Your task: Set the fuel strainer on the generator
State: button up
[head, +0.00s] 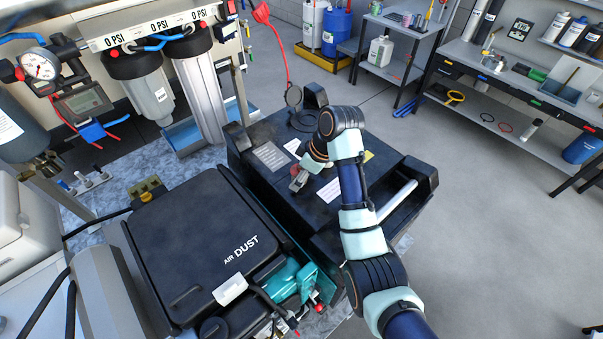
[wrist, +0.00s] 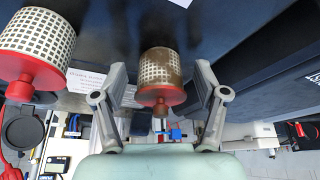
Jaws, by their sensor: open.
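My gripper (head: 298,182) is above the black, labelled top of a bulky unit with a carry handle (head: 395,165); this may be the generator, but I cannot tell for sure. In the wrist view my gripper (wrist: 162,78) is open, with one finger on each side of a brownish mesh cylinder with a red end (wrist: 160,70). A second mesh cylinder, paler and also with a red end (wrist: 35,45), is at the left, outside the fingers. Either could be the fuel strainer. My arm and gripper largely hide both cylinders in the head view.
A black "AIR DUST" unit (head: 195,235) stands close by at the lower left. Filter housings (head: 200,95) and a pressure gauge (head: 40,65) are at the upper left. A workbench (head: 500,75) is at the back right. The floor (head: 480,230) at right is clear.

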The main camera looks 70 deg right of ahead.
jog(key=shift+r, duration=0.1)
jog(key=p+v, duration=0.4)
jog(key=v, duration=0.3)
jog(key=shift+w, duration=0.15)
jog(key=shift+s+r+p, duration=0.25)
jog(key=shift+s+p, duration=0.05)
jog(key=shift+p, duration=0.45)
